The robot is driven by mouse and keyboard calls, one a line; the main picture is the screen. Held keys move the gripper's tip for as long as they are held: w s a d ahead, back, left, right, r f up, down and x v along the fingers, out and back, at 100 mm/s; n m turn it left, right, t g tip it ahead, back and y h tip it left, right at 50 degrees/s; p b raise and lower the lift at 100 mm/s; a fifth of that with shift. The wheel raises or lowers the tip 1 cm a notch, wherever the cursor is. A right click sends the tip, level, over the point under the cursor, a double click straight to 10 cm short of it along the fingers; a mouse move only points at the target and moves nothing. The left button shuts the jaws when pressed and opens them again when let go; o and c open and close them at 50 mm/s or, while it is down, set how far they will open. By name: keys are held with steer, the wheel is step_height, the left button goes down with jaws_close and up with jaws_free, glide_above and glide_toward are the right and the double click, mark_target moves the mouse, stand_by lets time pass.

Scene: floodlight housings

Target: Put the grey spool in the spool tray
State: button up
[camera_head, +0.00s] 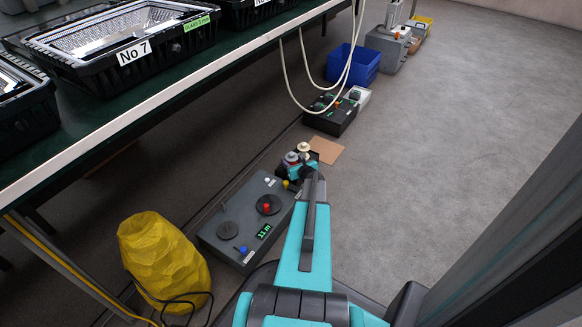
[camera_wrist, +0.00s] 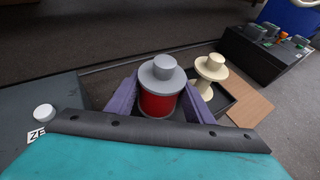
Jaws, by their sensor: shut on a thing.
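The grey spool (camera_wrist: 162,72), with a grey flange and knob on top and a red winding, stands upright between the purple fingers of my gripper (camera_wrist: 158,104). My gripper is shut on it. In the head view the grey spool (camera_head: 291,157) is small beside my gripper (camera_head: 297,166). The black spool tray (camera_wrist: 222,103) lies just right of the gripper, partly hidden by it. A cream spool (camera_wrist: 211,72) stands upright in the tray, close to the right finger. The grey spool's lower end is hidden, so I cannot tell whether it touches the tray floor.
A grey control box (camera_head: 250,215) with knobs lies in front of the tray. A brown board (camera_head: 326,149) lies right of it. A dark box (camera_head: 331,114), a blue bin (camera_head: 354,64) and hanging cables are beyond. The workbench edge (camera_head: 150,95) overhangs at left; floor at right is clear.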

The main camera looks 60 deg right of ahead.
steer(key=shift+f, duration=0.8)
steer(key=shift+f+b, duration=0.15)
steer(key=shift+b, duration=0.15)
steer(key=o, duration=1.1)
steer(key=shift+c, duration=0.2)
steer(key=shift+r, duration=0.25)
steer(key=p+v, duration=0.4)
steer(key=v, duration=0.8)
steer(key=shift+f, duration=0.1)
